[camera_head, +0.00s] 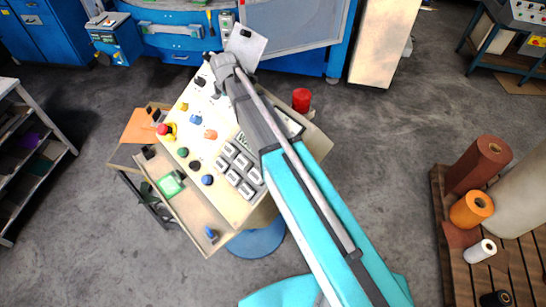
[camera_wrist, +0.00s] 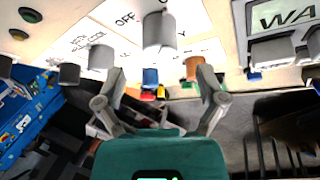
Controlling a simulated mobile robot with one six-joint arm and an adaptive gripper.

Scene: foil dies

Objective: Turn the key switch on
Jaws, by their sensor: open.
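The control panel (camera_head: 222,187) is a cream, sloped board with several buttons and knobs, on a cart under my arm. My gripper (camera_wrist: 162,74) is open and empty in the wrist view, with one finger on each side. A grey cylindrical knob (camera_wrist: 158,32) on a white plate with "OFF" lettering stands just beyond the fingertips, roughly between them, apart from them. A smaller grey knob (camera_wrist: 102,57) is to its left beside another lettered plate. I cannot tell for sure which is the key switch; no key shows clearly. In the head view my arm hides the panel's upper end.
A red emergency stop button (camera_head: 166,130) and several coloured buttons crowd the panel. Grey keypad buttons (camera_head: 238,166) lie beside my arm. A red cylinder (camera_head: 301,99) stands right of the panel. A pallet with rolls (camera_head: 472,209) is far right; floor between is clear.

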